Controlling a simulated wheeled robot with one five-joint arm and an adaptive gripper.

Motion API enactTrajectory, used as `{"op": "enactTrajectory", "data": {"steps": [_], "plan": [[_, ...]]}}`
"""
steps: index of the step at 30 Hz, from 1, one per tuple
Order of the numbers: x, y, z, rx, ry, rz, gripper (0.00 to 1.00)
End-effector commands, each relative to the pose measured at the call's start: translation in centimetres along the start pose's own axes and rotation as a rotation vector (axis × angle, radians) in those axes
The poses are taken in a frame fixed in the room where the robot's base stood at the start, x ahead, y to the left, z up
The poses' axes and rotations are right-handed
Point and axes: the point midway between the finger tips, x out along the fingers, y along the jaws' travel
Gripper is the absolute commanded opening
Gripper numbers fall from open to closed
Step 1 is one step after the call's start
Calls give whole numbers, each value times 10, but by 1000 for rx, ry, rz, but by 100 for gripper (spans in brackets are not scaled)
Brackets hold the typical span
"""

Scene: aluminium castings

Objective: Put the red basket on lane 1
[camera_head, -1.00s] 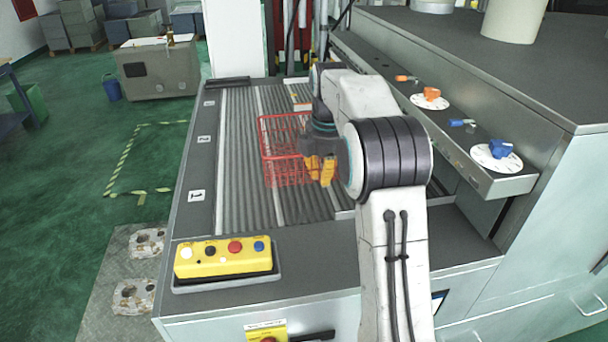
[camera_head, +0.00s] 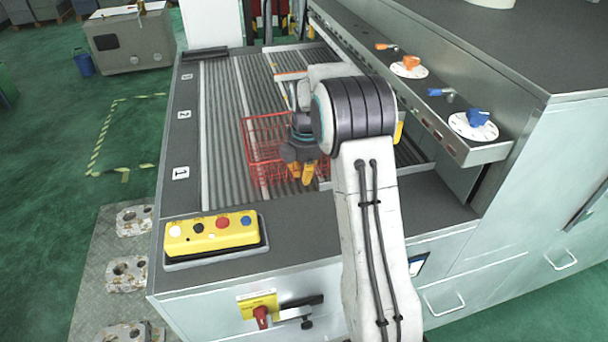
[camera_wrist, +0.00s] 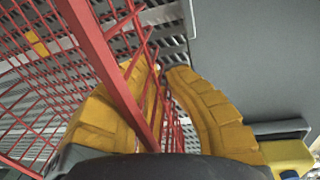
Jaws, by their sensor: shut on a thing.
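The red wire basket (camera_head: 256,140) is over the ribbed grey bed (camera_head: 222,150) of the bench in the head view. It is to the right of the plates marked 1 (camera_head: 181,173) and 2 (camera_head: 184,114). My gripper (camera_head: 301,174) is at its front right side, yellow fingers pointing down. In the wrist view, the fingers (camera_wrist: 160,80) are shut on a thick red bar of the basket (camera_wrist: 106,62). The arm and gripper hide part of the basket's right side. I cannot tell whether its bottom touches the bed.
A yellow button box (camera_head: 212,233) stands at the front left of the bench. A raised ledge with an orange knob (camera_head: 411,63) and a blue knob (camera_head: 477,118) runs along the right. Light divider strips (camera_head: 250,125) cross the bed. The bed's left part is clear.

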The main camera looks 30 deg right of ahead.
Motion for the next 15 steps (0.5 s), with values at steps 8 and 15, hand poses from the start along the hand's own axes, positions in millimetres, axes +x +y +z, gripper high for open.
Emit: {"op": "enactTrajectory", "data": {"steps": [8, 15], "plan": [[8, 0, 0, 0, 0, 6, 0], [10, -1, 0, 0, 0, 1, 21]]}}
